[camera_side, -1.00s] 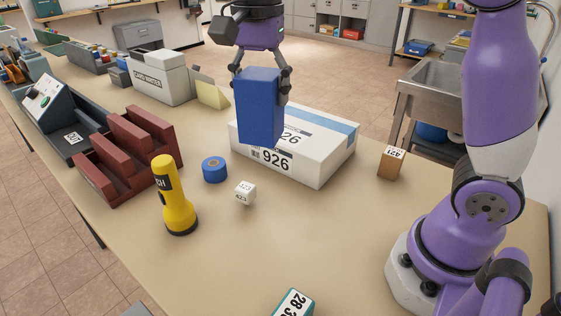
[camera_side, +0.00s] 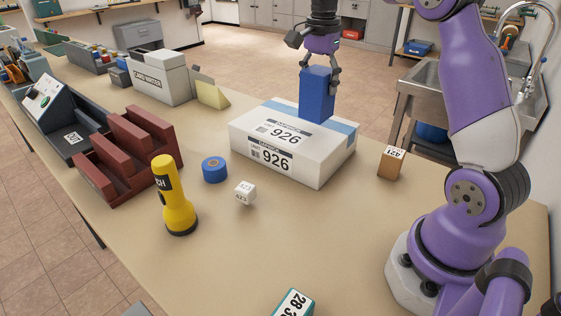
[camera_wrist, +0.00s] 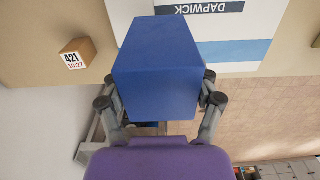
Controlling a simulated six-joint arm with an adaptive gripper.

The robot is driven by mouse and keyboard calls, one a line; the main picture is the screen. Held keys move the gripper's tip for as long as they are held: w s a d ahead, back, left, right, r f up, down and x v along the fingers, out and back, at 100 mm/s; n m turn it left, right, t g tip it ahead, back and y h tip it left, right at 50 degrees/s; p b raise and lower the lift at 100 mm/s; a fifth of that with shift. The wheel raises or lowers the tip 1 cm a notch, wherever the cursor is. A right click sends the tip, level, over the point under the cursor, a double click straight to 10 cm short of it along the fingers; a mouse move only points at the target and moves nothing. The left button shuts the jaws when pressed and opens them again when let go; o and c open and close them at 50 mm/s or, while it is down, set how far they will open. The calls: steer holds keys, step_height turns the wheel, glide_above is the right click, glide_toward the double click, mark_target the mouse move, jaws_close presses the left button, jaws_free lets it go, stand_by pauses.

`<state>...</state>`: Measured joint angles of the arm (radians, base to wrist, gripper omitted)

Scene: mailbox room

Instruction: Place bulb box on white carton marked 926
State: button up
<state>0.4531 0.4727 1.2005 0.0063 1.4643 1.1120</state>
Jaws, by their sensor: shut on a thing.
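The bulb box appears to be the plain blue box (camera_side: 316,95); no label shows on its visible faces. My gripper (camera_side: 319,70) is shut on its upper part and holds it upright over the far right part of the white carton marked 926 (camera_side: 262,141). I cannot tell whether the box's bottom touches the carton's top. In the wrist view the blue box (camera_wrist: 158,68) sits between my fingers (camera_wrist: 160,100), with the carton (camera_wrist: 225,30) behind it. The carton has a light blue stripe near the box.
A small brown box (camera_side: 391,163) stands right of the carton. A dark red slotted rack (camera_side: 128,153) is at left.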

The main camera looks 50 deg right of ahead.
mark_target(317, 96)
steer(key=shift+f, duration=1.8)
steer(key=shift+f, duration=0.1)
steer(key=o, duration=1.1)
steer(key=shift+o, duration=0.2)
